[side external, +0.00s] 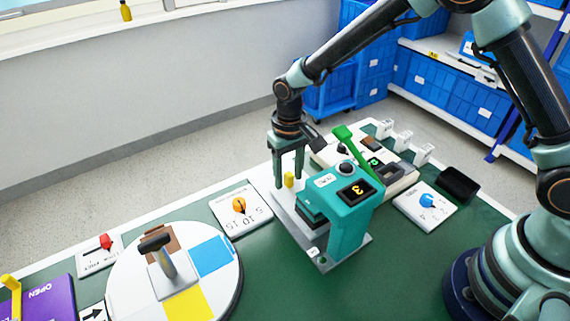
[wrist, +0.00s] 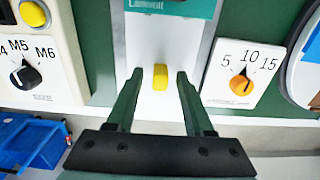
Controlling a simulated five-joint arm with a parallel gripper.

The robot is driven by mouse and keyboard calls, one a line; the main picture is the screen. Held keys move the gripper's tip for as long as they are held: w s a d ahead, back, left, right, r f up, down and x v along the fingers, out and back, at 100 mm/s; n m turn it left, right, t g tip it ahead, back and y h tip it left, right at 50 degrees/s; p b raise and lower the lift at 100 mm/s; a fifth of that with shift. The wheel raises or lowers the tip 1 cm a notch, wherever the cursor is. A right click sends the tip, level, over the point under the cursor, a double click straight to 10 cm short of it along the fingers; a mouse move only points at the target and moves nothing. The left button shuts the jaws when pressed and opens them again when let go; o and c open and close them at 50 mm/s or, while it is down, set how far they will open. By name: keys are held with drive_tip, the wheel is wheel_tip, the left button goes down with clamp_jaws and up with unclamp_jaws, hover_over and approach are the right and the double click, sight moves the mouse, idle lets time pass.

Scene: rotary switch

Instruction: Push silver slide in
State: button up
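A pale silver slide (side external: 286,207) lies flat at the teal machine (side external: 345,208) and sticks out from under its far side. A small yellow block (side external: 289,180) stands up on the slide's outer end; it also shows in the wrist view (wrist: 160,81). My gripper (side external: 288,184) points down over this end. In the wrist view my gripper (wrist: 161,78) is open, with one finger on each side of the yellow block and a gap on both sides. I cannot tell whether the fingertips touch the slide. The slide's inner part is hidden under the machine.
An orange-knob dial plate (side external: 241,206) sits left of the machine. A round turntable (side external: 225,262) with a black handle is further left. A cream panel (side external: 398,180) with a green lever (side external: 352,147) stands close on the right.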

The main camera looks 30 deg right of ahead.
wheel_tip(320, 180, up, 12)
idle(0.7)
drive_tip(key=shift+s, duration=0.1)
wheel_tip(320, 180, down, 12)
idle(0.7)
clamp_jaws()
idle(1.4)
